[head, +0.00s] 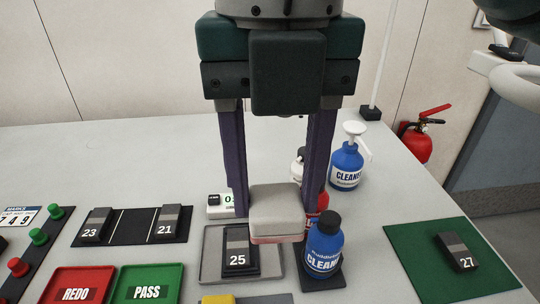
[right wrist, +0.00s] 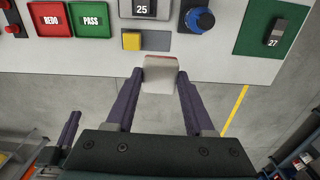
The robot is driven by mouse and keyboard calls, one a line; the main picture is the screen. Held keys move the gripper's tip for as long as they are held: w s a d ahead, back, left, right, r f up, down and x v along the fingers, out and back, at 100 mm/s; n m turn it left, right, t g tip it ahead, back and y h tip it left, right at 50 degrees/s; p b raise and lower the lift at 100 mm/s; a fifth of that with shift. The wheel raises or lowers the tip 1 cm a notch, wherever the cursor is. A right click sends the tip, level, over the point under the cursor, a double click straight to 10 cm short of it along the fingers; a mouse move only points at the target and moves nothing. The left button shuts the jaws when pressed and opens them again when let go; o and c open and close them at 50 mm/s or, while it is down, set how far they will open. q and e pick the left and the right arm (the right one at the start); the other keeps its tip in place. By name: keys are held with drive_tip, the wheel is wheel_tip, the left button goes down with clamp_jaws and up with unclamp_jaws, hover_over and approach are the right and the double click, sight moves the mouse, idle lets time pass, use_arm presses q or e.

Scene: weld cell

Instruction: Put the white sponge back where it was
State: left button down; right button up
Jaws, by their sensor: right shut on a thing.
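The white sponge (head: 275,208), a pale block with a pinkish underside, is between the fingers of my right gripper (head: 275,205). The gripper points down and is shut on it. In the head view the sponge hangs in front of the grey tray and the blue bottle. In the right wrist view the sponge (right wrist: 160,78) shows between the fingertips by the table's front edge. A purple finger of my left gripper (right wrist: 70,130) shows at the lower left there; its opening cannot be made out.
A grey tray (head: 210,262) holds block 25 (head: 238,252). A blue cleaner bottle (head: 324,250) stands close right of the sponge; a pump bottle (head: 346,165) stands behind. A yellow block (right wrist: 131,40) lies on a grey strip near the front edge. A green mat (head: 420,270) bears block 27.

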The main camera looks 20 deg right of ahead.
wheel_tip(320, 180, down, 15)
drive_tip(key=shift+a+r+b, duration=0.1)
drive_tip(key=shift+a+b, duration=0.05)
drive_tip(key=shift+b, duration=0.9)
wheel_tip(320, 180, down, 5)
drive_tip(key=shift+r+b, duration=0.15)
drive_tip(key=shift+b, duration=0.3)
drive_tip(key=o, duration=1.3)
